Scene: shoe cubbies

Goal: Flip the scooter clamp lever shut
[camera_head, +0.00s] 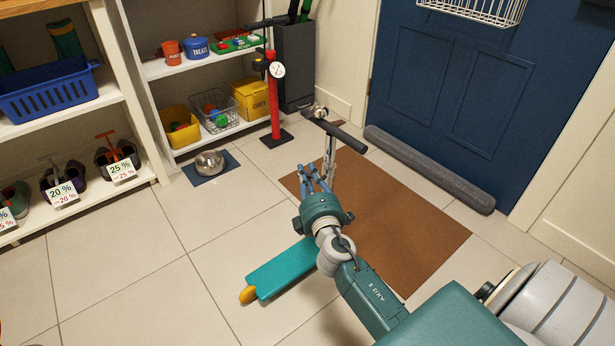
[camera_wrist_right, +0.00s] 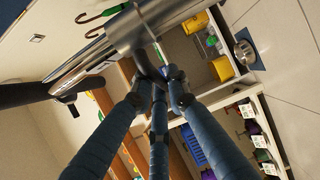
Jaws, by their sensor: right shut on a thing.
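The scooter stands on the floor, with its teal deck (camera_head: 285,268) partly behind my right arm and its dark handlebar (camera_head: 340,133) above the brown mat. Its silver stem (camera_head: 331,160) rises just beyond my right gripper (camera_head: 318,178). In the right wrist view the metal stem (camera_wrist_right: 95,62) crosses the top left. A grey metal piece, apparently the clamp lever (camera_wrist_right: 148,55), sticks out from the stem to my fingertips (camera_wrist_right: 160,80). My right gripper is closed on it. The fingers hide its end, so the lever's exact angle is unclear. My left gripper is out of view.
A brown mat (camera_head: 410,225) lies under the scooter, before a blue door (camera_head: 480,80) with a grey draught roll (camera_head: 430,168). A red pump (camera_head: 273,100) and a metal bowl (camera_head: 209,163) stand behind. White shelves (camera_head: 130,90) line the left.

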